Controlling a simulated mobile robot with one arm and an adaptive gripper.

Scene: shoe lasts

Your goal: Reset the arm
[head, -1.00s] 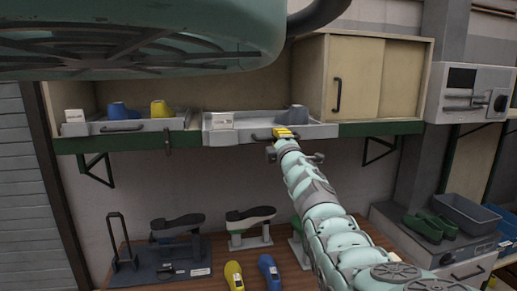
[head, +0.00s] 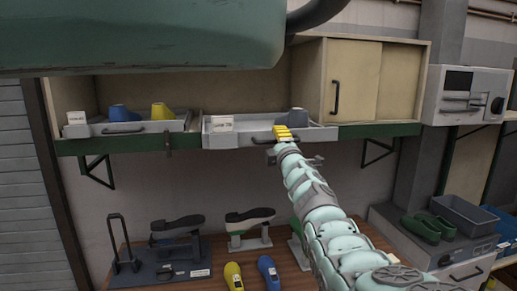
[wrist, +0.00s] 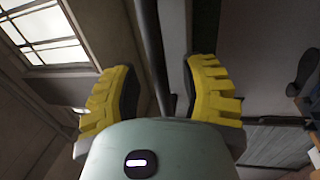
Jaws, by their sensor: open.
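My gripper (head: 284,134) is raised in front of the right-hand tray on the shelf in the head view. Its yellow-padded fingers overlap the tray's front in the picture; whether they touch it I cannot tell. In the wrist view the two yellow fingers of my gripper (wrist: 160,88) stand wide apart with nothing held between them. A dark bar and a pale strip show behind the gap. My arm runs from the lower right up to the shelf.
The left tray (head: 160,126) holds a blue last (head: 120,113) and a yellow last (head: 161,110). The right tray (head: 222,139) holds a grey piece (head: 298,117). Below, a yellow last (head: 233,275) and a blue last (head: 268,272) lie on the workbench. Green shoes (head: 428,227) are at right.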

